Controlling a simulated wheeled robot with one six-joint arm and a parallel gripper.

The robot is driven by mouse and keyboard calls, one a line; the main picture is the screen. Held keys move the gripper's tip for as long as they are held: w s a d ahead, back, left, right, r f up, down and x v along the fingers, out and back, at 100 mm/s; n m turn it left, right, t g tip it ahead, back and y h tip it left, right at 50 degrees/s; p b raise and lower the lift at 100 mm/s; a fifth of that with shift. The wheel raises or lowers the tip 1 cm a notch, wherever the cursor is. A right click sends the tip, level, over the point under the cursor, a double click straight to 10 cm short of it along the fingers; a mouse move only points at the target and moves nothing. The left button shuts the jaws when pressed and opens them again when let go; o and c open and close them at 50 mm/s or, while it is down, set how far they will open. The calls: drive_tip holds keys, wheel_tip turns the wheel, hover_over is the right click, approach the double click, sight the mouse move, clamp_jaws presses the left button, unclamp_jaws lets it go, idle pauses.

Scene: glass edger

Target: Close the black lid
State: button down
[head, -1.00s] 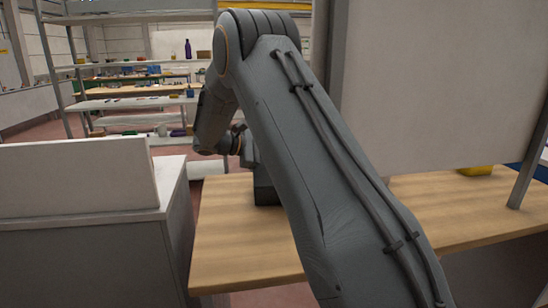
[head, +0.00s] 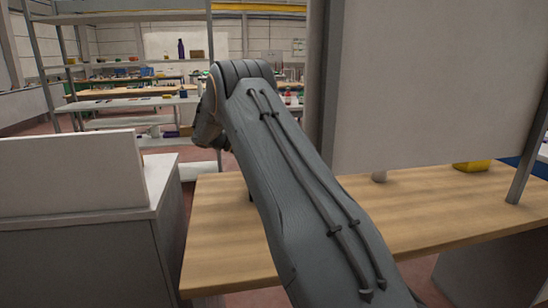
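No black lid can be made out in the head view. My gripper is not in view. My arm crosses the middle of the picture and hides part of the wooden table (head: 225,235) and whatever lies behind it. Only a bit of my wrist shows at the arm's far left side.
A white cabinet (head: 165,195) with an upright white panel (head: 70,178) stands at the left. A large pale board (head: 430,85) rises over the table at the right, by a grey post (head: 528,150). A yellow object (head: 472,166) is on the table. Shelves (head: 130,105) stand behind.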

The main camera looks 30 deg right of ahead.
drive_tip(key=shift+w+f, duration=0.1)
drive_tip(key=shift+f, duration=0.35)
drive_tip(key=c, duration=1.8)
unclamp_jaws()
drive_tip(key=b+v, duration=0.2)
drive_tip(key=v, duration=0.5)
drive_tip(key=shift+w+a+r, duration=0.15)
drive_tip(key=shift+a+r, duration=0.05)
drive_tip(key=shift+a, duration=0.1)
